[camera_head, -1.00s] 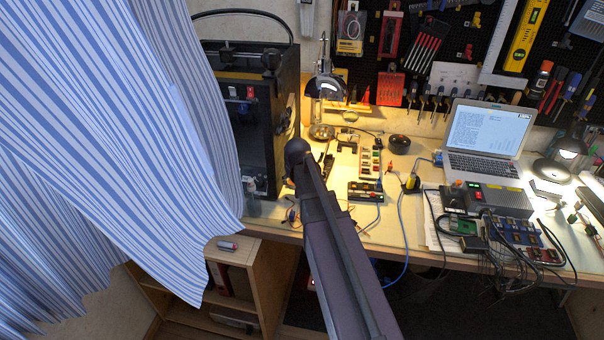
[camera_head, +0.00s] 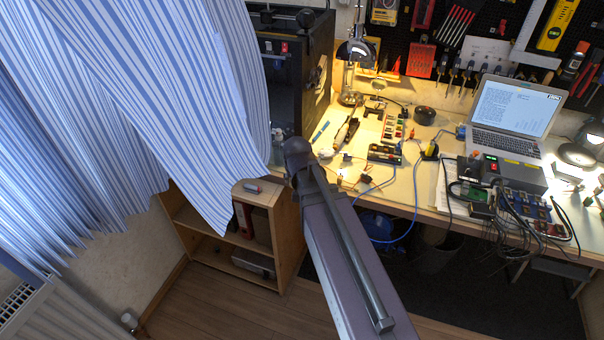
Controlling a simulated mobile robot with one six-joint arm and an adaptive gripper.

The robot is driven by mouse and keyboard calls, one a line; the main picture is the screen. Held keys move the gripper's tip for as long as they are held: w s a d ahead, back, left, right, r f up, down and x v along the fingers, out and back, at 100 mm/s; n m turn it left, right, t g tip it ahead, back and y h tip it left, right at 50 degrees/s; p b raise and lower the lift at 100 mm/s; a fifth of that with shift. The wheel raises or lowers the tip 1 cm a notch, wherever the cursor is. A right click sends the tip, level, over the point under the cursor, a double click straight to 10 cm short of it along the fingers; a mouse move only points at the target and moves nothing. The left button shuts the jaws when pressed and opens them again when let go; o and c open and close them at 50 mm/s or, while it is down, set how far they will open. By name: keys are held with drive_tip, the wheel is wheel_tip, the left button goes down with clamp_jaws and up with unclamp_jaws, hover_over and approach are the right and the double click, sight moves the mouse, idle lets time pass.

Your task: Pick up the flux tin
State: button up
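A small round dark tin (camera_head: 425,115) lies on the workbench, left of the laptop and behind the electronics. It may be the flux tin, but no label is readable. My arm rises from the bottom of the picture to a dark rounded joint near the bench's front left edge. My gripper's fingers cannot be made out, and whatever lies beyond that joint is hidden.
A striped curtain (camera_head: 140,90) hangs at the left, close to my arm. The bench (camera_head: 405,190) holds a lamp (camera_head: 355,52), a laptop (camera_head: 510,118), cables and boards. A low wooden shelf (camera_head: 285,230) stands beneath its left end. The floor in front is clear.

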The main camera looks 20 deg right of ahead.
drive_tip(key=shift+s+a, duration=0.75)
drive_tip(key=shift+s, duration=0.2)
wheel_tip(320, 180, up, 11)
drive_tip(key=p, duration=1)
drive_tip(key=shift+p, duration=0.4)
drive_tip(key=shift+f, duration=0.15)
